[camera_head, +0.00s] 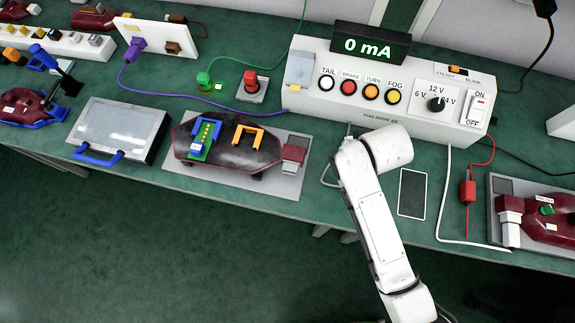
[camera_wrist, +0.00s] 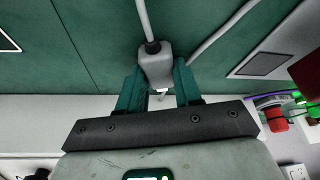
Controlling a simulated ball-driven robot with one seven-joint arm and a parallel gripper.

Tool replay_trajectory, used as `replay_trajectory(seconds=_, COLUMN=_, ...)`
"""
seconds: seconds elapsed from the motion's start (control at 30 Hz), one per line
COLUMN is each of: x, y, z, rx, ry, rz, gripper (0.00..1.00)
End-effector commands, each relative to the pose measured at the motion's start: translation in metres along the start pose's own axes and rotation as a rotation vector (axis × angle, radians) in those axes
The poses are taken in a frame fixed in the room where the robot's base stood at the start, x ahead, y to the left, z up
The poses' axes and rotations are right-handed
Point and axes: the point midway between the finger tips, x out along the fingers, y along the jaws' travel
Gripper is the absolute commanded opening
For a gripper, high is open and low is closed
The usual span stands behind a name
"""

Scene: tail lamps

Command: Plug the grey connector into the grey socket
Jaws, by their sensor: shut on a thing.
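The grey connector (camera_wrist: 155,65) sits between the two teal fingers of my gripper (camera_wrist: 158,80) in the wrist view, and the gripper is shut on it. A grey cable runs from its far end to the top of that view. In the head view my white arm hides the gripper and connector. A maroon lamp (camera_head: 262,152) lies on a grey plate left of my arm, with a maroon block (camera_head: 295,150) at its right end. Part of a maroon thing (camera_wrist: 310,75) shows at the wrist view's right edge. I cannot tell which part is the grey socket.
The white tester box (camera_head: 330,103) stands behind my arm, reading 0 mA. A dark rectangle (camera_head: 412,193) lies right of my arm. Another lamp (camera_head: 550,228) with a pale block lies farther right. A red button (camera_head: 250,82) and loose cables are on the green bench.

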Motion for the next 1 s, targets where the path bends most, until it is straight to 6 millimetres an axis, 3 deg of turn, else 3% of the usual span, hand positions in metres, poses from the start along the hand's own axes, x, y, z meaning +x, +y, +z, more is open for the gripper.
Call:
replay_trajectory(seconds=0.03, x=0.006, y=0.000, z=0.007, rx=-0.003, ry=-0.020, rz=0.000, gripper=0.00)
replay_trajectory(seconds=0.47, x=0.002, y=0.001, z=0.006, rx=-0.003, ry=-0.022, rz=0.000, gripper=0.00)
replay_trajectory(seconds=0.77, x=-0.024, y=0.002, z=-0.007, rx=0.002, ry=-0.015, rz=0.002, gripper=0.00)
replay_trajectory(seconds=1.0, x=-0.063, y=0.001, z=-0.023, rx=0.004, ry=-0.012, rz=0.001, gripper=0.00)
